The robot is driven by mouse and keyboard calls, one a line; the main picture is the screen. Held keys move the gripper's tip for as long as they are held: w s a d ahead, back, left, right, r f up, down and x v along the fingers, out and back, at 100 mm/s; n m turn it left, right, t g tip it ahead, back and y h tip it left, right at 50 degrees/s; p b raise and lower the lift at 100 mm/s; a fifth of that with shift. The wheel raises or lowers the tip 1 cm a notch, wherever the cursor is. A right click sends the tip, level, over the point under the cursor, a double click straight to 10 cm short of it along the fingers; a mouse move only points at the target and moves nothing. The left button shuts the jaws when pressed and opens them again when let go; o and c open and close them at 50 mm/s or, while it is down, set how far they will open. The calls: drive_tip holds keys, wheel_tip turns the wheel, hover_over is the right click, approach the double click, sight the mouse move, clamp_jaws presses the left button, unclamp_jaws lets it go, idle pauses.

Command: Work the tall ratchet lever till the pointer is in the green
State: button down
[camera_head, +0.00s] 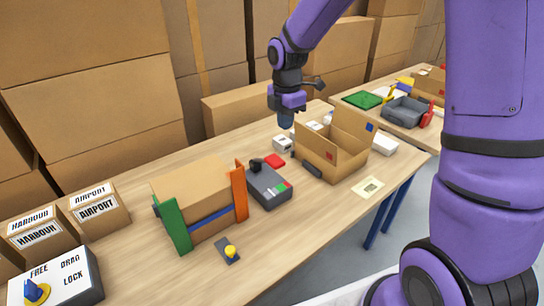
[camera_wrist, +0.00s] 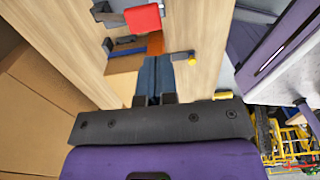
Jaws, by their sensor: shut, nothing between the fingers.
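A dark grey device (camera_head: 268,186) stands mid-table with a black knob-like part (camera_head: 256,164) at its far end. Its near end has a small panel with white, red and green patches (camera_head: 281,188); a pointer is too small to make out. Left of it, a carton (camera_head: 195,185) sits between a green upright (camera_head: 173,225) and an orange upright (camera_head: 240,192), with a blue band low on its side. A small dark plate with a yellow knob (camera_head: 230,251) lies in front. I cannot tell which part is the tall lever. My gripper (camera_head: 286,122) is shut and empty, above the table behind the device.
An open carton (camera_head: 330,158) stands right of the device, with a red block (camera_head: 274,160) and small white boxes nearby. The FREE/DRAG/LOCK box (camera_head: 60,280) and labelled cartons (camera_head: 98,208) are at left. Stacked cartons wall the back. The front table strip is mostly clear.

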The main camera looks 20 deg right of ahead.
sight(280, 161)
drive_tip(key=shift+w+a+r, duration=0.3)
drive_tip(key=shift+w+r, duration=0.4)
drive_tip(key=shift+r, duration=0.15)
wheel_tip(280, 161, down, 14)
drive_tip(key=shift+f, duration=0.1)
idle(0.4)
